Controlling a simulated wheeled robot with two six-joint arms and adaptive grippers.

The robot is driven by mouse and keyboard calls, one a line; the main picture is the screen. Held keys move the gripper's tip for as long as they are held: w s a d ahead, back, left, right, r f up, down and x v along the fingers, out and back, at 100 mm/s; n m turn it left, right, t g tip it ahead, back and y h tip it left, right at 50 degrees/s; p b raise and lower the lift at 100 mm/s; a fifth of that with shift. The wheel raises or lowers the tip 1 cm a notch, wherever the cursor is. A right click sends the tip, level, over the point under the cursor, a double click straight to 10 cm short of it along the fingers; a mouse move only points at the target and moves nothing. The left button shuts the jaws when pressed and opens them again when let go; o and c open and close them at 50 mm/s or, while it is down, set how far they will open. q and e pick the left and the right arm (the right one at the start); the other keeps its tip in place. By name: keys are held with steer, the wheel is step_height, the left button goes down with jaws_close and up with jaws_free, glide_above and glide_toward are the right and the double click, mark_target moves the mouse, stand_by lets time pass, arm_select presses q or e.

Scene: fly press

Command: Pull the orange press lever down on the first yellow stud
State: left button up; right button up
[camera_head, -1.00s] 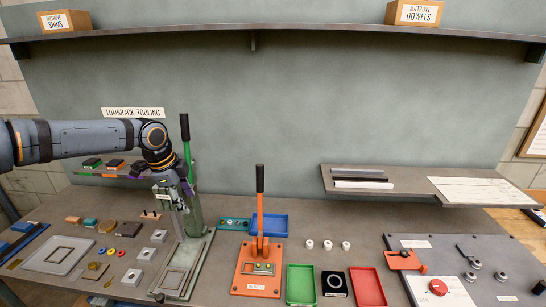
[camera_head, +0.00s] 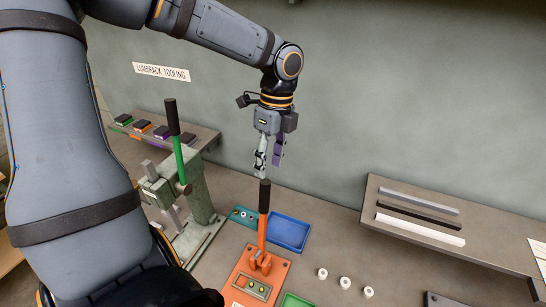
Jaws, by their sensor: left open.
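The orange press (camera_head: 258,262) stands on an orange base plate on the bench. Its lever (camera_head: 263,215) points upright, with a black grip on top. Small yellow studs (camera_head: 252,287) show in a plate at the front of the press. My left gripper (camera_head: 267,165) is open and points down, just above the top of the black grip. Nothing shows between its fingers, and I cannot tell whether a finger touches the grip. My right gripper is not in view.
A green-levered press (camera_head: 178,150) stands to the left. A blue tray (camera_head: 288,232) lies behind and right of the orange press, with white cylinders (camera_head: 344,282) in front of it. A raised shelf with bars (camera_head: 420,230) is at the right. A rack (camera_head: 160,135) stands at the back left.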

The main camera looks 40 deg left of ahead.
mark_target(264, 195)
arm_select(q)
steer(key=f+b, duration=0.1)
steer(key=s+f+b, duration=0.1)
steer(key=f, duration=0.1)
steer(key=shift+f, duration=0.2)
steer(key=shift+s+f+p, duration=0.35)
steer(key=shift+f+p, duration=0.1)
steer(key=shift+p, duration=0.25)
step_height(264, 195, down, 5)
steer(key=shift+s+r+p, duration=0.1)
steer(key=shift+r+p, duration=0.1)
steer(key=shift+p, duration=0.3)
steer(key=shift+f, duration=0.4)
steer(key=shift+s+f, duration=0.1)
steer(key=shift+f, duration=0.1)
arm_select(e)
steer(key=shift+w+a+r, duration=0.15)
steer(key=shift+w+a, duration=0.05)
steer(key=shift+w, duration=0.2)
arm_select(q)
steer(key=shift+s, duration=0.1)
jaws_close()
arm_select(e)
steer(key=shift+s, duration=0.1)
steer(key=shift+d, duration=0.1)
